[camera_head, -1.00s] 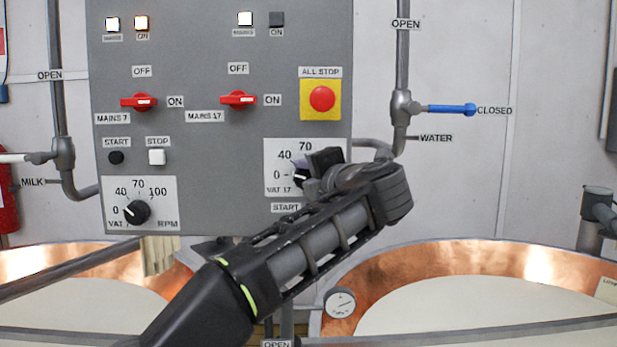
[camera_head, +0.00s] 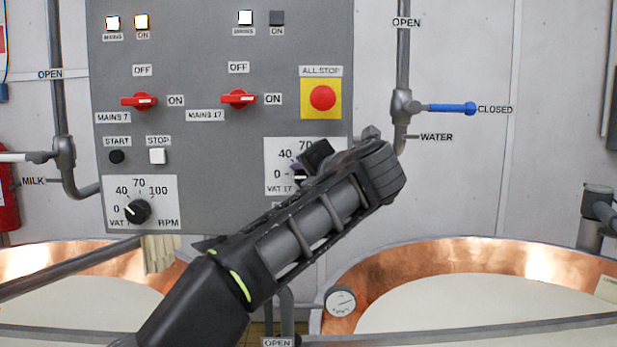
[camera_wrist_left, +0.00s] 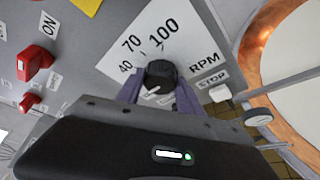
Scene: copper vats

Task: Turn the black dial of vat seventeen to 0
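The black dial of vat seventeen (camera_wrist_left: 160,74) is on a white scale plate (camera_head: 271,154) on the grey panel. In the head view my left gripper (camera_head: 308,163) covers most of the dial. In the left wrist view the two purplish fingers (camera_wrist_left: 158,95) lie close against both sides of the dial, shut on it. A white pointer mark shows on the dial's lower left in the wrist view, toward the 0 side of the scale. The 0 label is hidden there, so the exact setting is unclear. My right gripper is not in view.
Vat seven's dial (camera_head: 137,211) sits at the panel's lower left. Red mains switches (camera_head: 239,99) and the all-stop button (camera_head: 322,97) are above. A blue-handled water valve (camera_head: 452,109) is to the right. Copper vats (camera_head: 540,262) stand below.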

